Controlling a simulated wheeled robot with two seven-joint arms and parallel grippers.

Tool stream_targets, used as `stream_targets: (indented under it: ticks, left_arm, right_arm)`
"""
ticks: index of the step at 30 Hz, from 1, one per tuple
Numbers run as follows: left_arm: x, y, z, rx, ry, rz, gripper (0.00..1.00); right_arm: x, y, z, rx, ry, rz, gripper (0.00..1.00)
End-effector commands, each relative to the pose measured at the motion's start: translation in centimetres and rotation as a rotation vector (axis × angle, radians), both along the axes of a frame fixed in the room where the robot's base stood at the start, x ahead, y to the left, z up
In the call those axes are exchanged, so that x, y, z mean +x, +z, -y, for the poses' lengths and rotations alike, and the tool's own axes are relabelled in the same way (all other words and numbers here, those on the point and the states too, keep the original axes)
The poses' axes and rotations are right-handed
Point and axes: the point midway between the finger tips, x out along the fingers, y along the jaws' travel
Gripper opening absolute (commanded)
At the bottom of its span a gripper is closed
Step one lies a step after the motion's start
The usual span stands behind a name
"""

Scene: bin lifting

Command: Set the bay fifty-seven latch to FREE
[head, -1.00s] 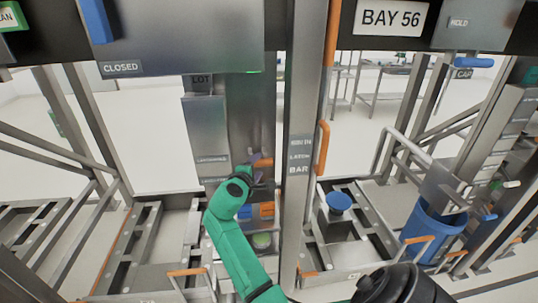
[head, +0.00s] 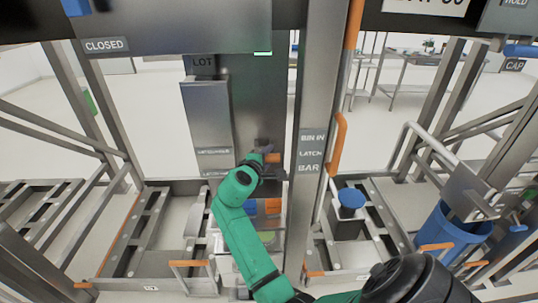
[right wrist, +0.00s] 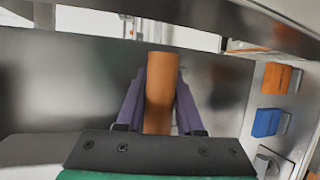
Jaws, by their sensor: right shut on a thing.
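My right gripper (head: 266,154) reaches up to the dark metal panel behind the post. In the right wrist view its purple fingers (right wrist: 154,100) are shut on an orange cylindrical handle (right wrist: 160,92), one finger on each side. The orange handle also shows small in the head view (head: 273,158), partly hidden by the gripper. A post beside it carries labels (head: 311,152) reading "BIN IN", "LATCH" and "BAR". No bay fifty-seven sign or FREE marking is readable. My left gripper is not in view.
A long orange handle (head: 337,143) runs beside the labelled post. An orange block (right wrist: 277,78) and a blue block (right wrist: 267,122) sit on a side panel. A "CLOSED" label (head: 105,45) marks the upper housing. A blue bin (head: 452,236) stands at right.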

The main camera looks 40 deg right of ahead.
Motion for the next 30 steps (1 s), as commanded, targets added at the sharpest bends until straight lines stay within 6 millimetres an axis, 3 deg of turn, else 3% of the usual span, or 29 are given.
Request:
stream_targets:
  ticks: [30]
  left_arm:
    - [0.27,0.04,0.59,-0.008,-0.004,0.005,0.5]
  right_arm:
    - [0.1,0.98,0.25,-0.015,0.0,0.019,0.0]
